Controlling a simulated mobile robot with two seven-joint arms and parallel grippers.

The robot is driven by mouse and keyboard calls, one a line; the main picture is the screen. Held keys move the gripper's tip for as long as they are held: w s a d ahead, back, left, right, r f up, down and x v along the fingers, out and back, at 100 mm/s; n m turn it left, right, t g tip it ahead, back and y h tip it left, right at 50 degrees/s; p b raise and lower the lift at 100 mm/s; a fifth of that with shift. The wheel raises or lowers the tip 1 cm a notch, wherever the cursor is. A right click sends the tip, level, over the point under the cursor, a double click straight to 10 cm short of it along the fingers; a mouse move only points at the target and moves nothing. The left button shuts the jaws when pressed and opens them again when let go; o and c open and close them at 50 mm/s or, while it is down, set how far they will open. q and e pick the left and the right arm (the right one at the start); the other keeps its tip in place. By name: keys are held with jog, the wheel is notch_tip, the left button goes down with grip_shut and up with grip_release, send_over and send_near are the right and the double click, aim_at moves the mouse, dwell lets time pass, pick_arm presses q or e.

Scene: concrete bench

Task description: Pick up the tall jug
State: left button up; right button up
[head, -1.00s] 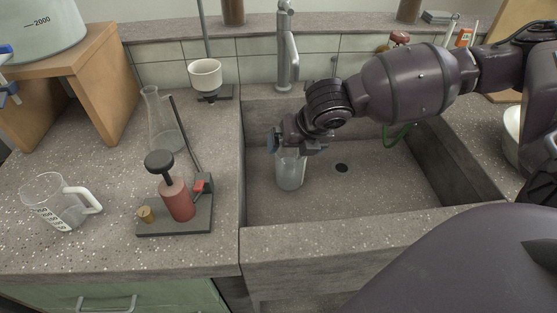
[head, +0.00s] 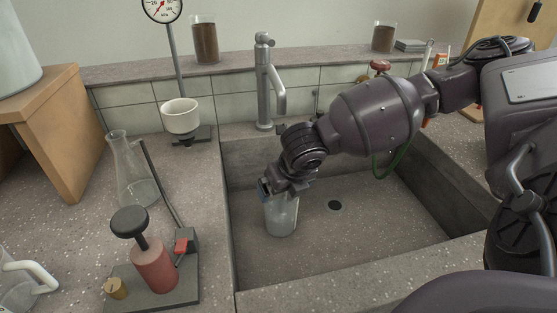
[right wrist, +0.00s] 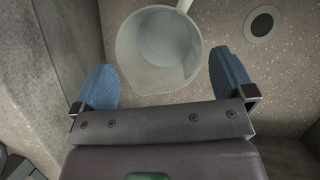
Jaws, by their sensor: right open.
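A clear jug (head: 282,216) stands upright on the sink floor, left of the drain. In the right wrist view the jug (right wrist: 158,52) shows from above, with its round rim and a pale handle (right wrist: 184,6) at the far side. My right gripper (right wrist: 163,76) is open, its two blue fingers spread on either side of the jug's near part. In the head view my right gripper (head: 270,188) is at the jug's top and hides part of its rim. I cannot tell whether the fingers touch it. A second clear jug (head: 14,287) with a white handle is cut off at lower left.
The sink walls (head: 340,275) surround the jug, with a drain (head: 334,205) beside it and a tap (head: 265,85) behind. On the left bench stand a conical flask (head: 130,175), a red-bodied device (head: 154,270) on a plate and a white cup (head: 181,116) on a stand.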

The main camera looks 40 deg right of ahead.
jog(key=b+x, duration=0.2)
jog(key=x, duration=0.3)
jog(key=shift+w, duration=0.1)
jog(key=shift+r, duration=0.2)
jog(key=shift+c, duration=0.2)
jog(key=c, duration=1.3)
